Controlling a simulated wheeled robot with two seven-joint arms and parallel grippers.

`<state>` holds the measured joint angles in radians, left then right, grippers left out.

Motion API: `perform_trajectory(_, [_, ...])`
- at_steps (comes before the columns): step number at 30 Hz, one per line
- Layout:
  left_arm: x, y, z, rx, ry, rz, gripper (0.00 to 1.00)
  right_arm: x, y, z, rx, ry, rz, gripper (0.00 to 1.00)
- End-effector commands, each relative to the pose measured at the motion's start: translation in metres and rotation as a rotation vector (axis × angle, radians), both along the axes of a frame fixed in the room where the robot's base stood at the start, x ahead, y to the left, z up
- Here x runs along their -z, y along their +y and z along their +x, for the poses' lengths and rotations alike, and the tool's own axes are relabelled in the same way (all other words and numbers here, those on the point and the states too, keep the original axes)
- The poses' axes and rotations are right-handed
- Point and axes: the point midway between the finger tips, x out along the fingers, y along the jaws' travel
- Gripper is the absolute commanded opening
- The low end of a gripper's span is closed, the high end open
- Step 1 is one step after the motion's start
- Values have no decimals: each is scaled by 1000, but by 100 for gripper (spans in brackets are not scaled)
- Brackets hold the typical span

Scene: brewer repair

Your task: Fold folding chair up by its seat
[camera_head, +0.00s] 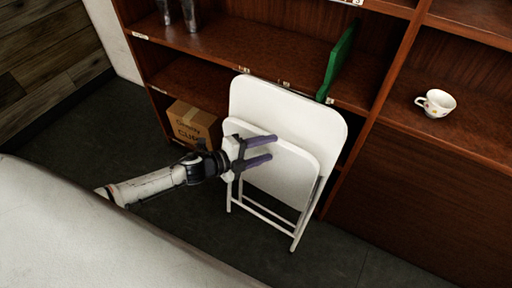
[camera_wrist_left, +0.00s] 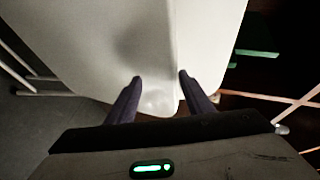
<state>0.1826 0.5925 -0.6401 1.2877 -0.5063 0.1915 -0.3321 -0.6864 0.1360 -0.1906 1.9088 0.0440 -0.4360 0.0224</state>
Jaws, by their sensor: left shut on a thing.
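The white folding chair (camera_head: 305,115) stands upright on the floor, close in front of the wooden shelf. Its seat (camera_head: 292,182) is tilted steeply up, close to the backrest and nearly parallel to it. My left gripper (camera_head: 272,147) reaches in from the left at the seat's left edge, its purple fingers pointing right. In the left wrist view the gripper (camera_wrist_left: 159,78) is shut on the seat, whose white surface (camera_wrist_left: 85,45) fills the upper middle. The exact contact is partly hidden by the fingers. My right gripper is not in view.
A cardboard box (camera_head: 190,122) sits on the low shelf left of the chair. A green board (camera_head: 340,62) leans on the shelf behind it. A white cup (camera_head: 436,103) stands on the right shelf. A pale surface (camera_head: 70,235) fills the lower left. Dark floor is clear around the chair legs.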

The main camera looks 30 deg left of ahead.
Motion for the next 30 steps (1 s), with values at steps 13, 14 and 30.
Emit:
perform_trajectory(13, [-10,27,-30,-21,6,10,38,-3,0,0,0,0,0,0])
perform_trajectory(14, [-10,26,-30,-20,6,9,38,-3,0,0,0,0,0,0])
perform_trajectory(30, [20,-23,-102,-413,332,-445,0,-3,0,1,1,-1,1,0])
